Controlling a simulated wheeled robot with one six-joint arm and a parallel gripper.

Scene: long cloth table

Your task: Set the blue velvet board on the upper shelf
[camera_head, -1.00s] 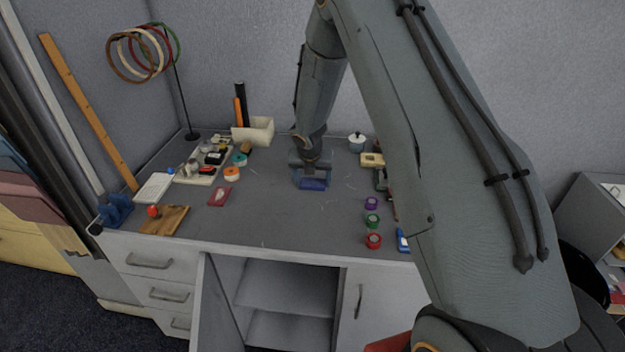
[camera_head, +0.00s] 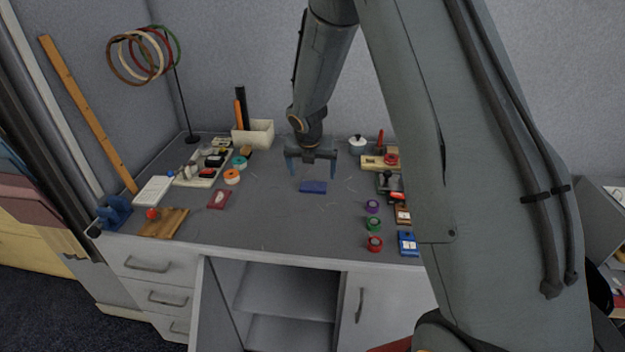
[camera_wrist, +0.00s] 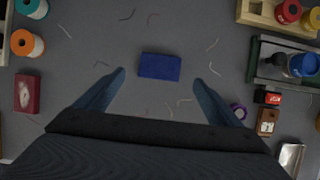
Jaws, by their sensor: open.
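The blue velvet board (camera_head: 313,187) lies flat on the grey tabletop near the middle of the table. My gripper (camera_head: 311,172) is open and empty, above and behind the board in the head view. In the wrist view the board (camera_wrist: 160,66) lies ahead of and between the two spread fingertips (camera_wrist: 160,76), touching neither. The open cabinet under the table front shows an upper shelf (camera_head: 285,292) and a lower level beneath it. Part of its inside is hidden by the table edge.
Thread spools (camera_head: 374,223) and a blue-and-white item (camera_head: 408,243) stand at the right. A red box (camera_head: 219,198), an orange spool (camera_head: 231,177) and a wooden board (camera_head: 163,222) lie at the left. A cream bin (camera_head: 253,134) stands behind.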

